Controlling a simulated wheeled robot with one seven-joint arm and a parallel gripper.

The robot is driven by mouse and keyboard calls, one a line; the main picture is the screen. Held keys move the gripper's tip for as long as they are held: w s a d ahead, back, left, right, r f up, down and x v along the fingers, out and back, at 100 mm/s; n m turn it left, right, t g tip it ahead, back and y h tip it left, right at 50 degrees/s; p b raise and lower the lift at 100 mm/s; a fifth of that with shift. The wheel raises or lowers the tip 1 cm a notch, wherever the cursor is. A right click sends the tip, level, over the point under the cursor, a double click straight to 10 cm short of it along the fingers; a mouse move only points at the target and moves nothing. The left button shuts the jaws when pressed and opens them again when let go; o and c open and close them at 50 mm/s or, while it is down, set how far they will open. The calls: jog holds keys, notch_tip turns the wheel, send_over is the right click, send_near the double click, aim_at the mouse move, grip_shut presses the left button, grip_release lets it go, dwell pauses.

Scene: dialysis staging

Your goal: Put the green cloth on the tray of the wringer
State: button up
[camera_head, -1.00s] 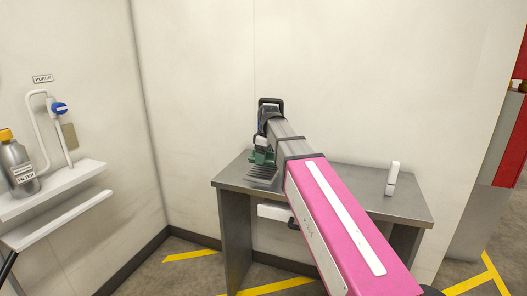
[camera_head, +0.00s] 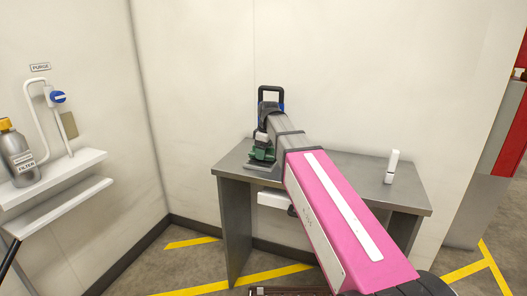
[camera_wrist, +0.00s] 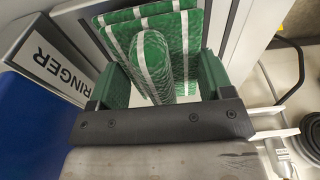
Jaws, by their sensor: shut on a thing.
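My gripper (camera_wrist: 162,82) shows in the wrist view with its two green fingers on either side of a green cloth (camera_wrist: 152,58) with white stripes. It is shut on the cloth, which looks folded or rolled between the fingers. In the wrist view the wringer's label (camera_wrist: 62,68) is at the left. A ridged grey tray (camera_head: 264,170) shows just under my gripper. Contact between cloth and tray cannot be told.
The grey metal table (camera_head: 345,185) has free room to the right, with a small white upright object (camera_head: 391,167) near its right end. A wall shelf (camera_head: 55,178) at the left holds a grey filter bottle (camera_head: 18,160). A wall stands close behind the table.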

jog(key=shift+f, duration=0.45)
jog(key=o, duration=1)
